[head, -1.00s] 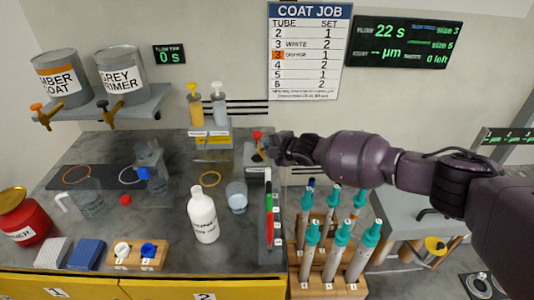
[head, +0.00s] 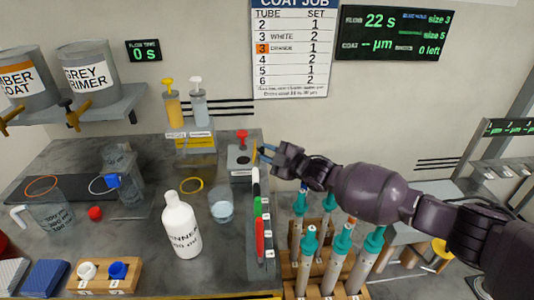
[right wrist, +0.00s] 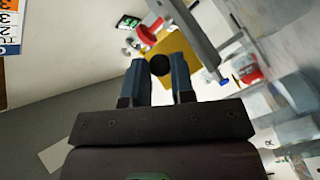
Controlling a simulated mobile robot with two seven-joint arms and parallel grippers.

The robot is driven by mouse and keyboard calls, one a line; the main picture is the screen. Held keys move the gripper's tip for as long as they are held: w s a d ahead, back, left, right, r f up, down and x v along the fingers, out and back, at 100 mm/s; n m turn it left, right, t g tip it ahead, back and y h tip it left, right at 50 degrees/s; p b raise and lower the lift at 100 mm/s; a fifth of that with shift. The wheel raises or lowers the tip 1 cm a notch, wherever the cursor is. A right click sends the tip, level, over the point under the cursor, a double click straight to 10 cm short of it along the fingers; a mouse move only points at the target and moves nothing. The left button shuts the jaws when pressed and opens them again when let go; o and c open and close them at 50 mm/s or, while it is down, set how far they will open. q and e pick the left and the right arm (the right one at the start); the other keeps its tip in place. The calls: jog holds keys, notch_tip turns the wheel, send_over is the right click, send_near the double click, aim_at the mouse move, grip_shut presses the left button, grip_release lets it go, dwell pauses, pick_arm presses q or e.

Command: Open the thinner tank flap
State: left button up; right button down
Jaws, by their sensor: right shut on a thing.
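Only a sliver of the red thinner tank (head: 3,244) shows at the left edge in the head view. Its flap is out of view, so I cannot tell how it stands. My right gripper (head: 266,153) is over the right end of the counter, beside the grey box with a red knob (head: 242,157), far from the tank. In the right wrist view its blue fingers (right wrist: 159,75) are shut on a dark round thing (right wrist: 159,66). I cannot tell what it is part of. My left gripper is not in view.
A white thinner bottle (head: 180,228) and a clear beaker (head: 222,207) stand on the counter. Several teal-topped rods stand in a wooden rack (head: 287,270) below my right arm. A wall shelf (head: 110,105) holds two paint tanks. The counter's middle holds scattered small things.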

dwell(0.5)
jog(key=c, duration=1.2)
grip_release()
jog(key=shift+c, duration=0.2)
jog(key=p+v, duration=0.1)
jog(key=v, duration=0.6)
jog(key=shift+s+d, duration=0.2)
